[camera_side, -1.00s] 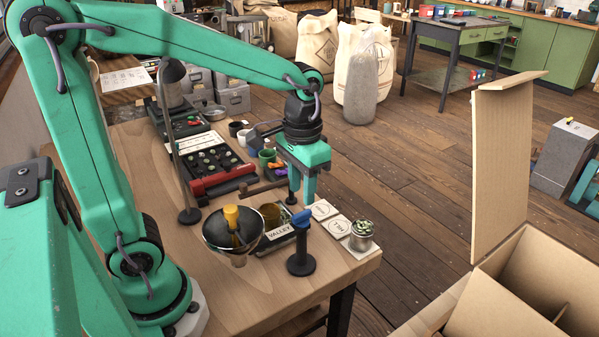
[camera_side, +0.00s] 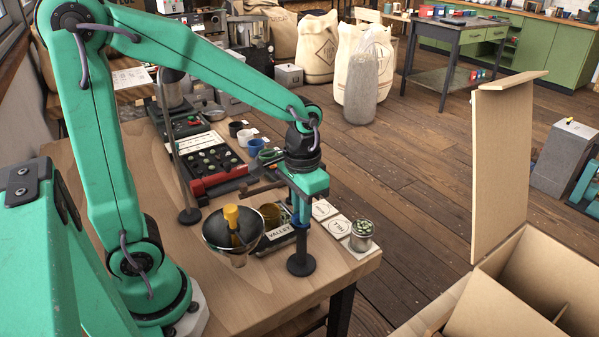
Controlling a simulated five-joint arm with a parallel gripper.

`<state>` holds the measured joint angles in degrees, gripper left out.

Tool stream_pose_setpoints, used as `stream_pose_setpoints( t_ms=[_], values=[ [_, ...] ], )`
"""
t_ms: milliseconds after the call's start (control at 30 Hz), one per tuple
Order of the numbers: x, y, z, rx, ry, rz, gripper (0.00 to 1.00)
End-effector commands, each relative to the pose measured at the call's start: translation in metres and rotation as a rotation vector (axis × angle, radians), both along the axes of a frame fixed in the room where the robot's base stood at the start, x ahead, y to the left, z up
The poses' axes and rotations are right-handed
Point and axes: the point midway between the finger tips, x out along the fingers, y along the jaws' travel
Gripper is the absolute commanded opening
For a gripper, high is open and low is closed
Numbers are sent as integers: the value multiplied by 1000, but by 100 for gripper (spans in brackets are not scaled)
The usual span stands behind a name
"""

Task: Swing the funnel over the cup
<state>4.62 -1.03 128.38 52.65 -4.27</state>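The metal funnel (camera_side: 214,232) is at the near part of the table, its narrow end pointing down. A dark cup (camera_side: 236,128), a white cup (camera_side: 244,136) and a blue cup (camera_side: 256,146) stand at the back; which one the task means is unclear.
A VALLEY-labelled tray (camera_side: 281,234) lies between funnel and post. A tin of green beans (camera_side: 361,237) stands near the table's right corner, beside pale labelled tiles (camera_side: 339,227). A lamp's foot (camera_side: 190,216) is left of the funnel. An open cardboard box (camera_side: 497,285) is off the table.

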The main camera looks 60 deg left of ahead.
Motion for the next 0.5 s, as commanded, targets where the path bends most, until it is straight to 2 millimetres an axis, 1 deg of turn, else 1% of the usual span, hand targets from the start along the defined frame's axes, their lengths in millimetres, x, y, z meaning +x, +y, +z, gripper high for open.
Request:
stream_pose_setpoints(
  t_ms=[500],
  values=[
    [0, 0, 0, 0, 0, -29, 0]
  ],
)
